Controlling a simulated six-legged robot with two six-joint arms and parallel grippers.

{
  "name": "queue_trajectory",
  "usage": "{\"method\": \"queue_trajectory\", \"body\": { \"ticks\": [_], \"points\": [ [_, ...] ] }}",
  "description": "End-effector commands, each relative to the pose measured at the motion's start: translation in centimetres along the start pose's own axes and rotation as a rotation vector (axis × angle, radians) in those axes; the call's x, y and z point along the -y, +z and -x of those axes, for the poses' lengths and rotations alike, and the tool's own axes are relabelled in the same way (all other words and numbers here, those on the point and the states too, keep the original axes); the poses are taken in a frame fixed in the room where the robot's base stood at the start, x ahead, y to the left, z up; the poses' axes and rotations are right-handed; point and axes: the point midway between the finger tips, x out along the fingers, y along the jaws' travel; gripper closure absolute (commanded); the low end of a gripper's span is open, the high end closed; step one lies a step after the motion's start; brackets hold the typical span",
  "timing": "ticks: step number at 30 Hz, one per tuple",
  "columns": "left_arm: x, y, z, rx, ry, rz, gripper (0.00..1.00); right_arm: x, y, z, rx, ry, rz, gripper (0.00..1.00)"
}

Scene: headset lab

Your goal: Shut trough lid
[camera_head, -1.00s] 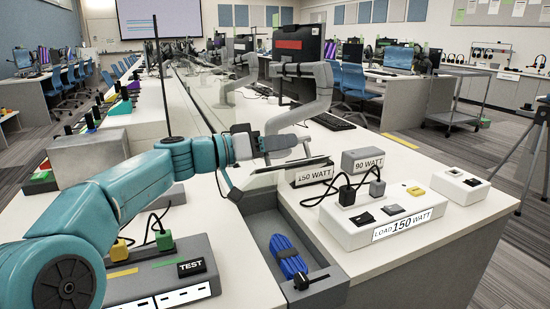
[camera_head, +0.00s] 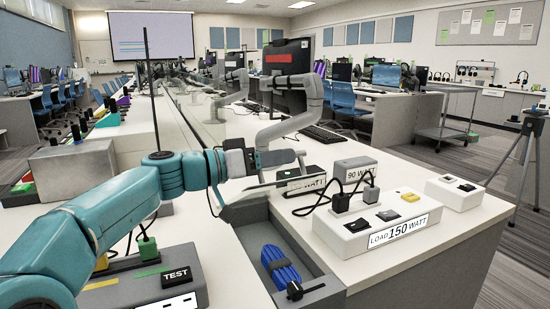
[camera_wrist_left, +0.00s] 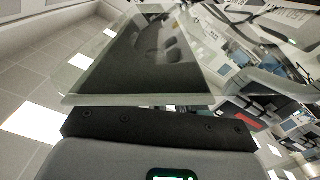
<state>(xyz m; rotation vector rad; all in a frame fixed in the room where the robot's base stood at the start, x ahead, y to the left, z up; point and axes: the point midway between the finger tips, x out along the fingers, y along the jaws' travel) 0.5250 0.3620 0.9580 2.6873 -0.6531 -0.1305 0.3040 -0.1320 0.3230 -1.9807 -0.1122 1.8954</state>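The grey trough (camera_head: 318,268) is sunk between the white desk tops and is open at its near end. A blue cable bundle (camera_head: 281,262) lies inside it. My left gripper (camera_head: 287,158) is above the trough's far part, level with the small monitor arm. A thin flat panel (camera_head: 268,187), which looks like the lid, lies just below the fingers, raised above the trough. In the left wrist view a pale-edged, see-through panel (camera_wrist_left: 140,99) lies right in front of the black gripper part. Whether the fingers grip it or only touch it cannot be told. My right gripper is out of view.
A white load box (camera_head: 372,226) with plugs and switches stands right of the trough, a grey 90 watt block (camera_head: 355,168) behind it. A grey test box (camera_head: 150,278) is at the left.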

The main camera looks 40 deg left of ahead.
Motion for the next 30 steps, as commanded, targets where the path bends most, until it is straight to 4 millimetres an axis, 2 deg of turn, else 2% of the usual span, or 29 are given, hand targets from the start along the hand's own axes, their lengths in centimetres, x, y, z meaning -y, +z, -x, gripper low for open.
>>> {"method": "queue_trajectory", "body": {
  "ticks": [7,11,14,24,30],
  "points": [
    [0.0,-0.1,0.1,-0.001,0.000,0.000,0.60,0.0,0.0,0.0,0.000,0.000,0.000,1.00],
    [0.0,-0.1,1.3,-0.002,-0.003,0.001,0.60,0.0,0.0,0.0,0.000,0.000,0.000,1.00],
    [0.0,-0.1,3.4,-0.002,-0.005,-0.001,0.60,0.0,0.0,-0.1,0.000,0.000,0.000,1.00],
    [0.1,-0.1,12.3,-0.001,-0.008,0.000,0.60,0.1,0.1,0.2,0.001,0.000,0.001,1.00],
    [0.0,-0.1,15.4,-0.001,-0.003,0.000,0.60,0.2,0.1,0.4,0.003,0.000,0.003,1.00]
  ]
}}
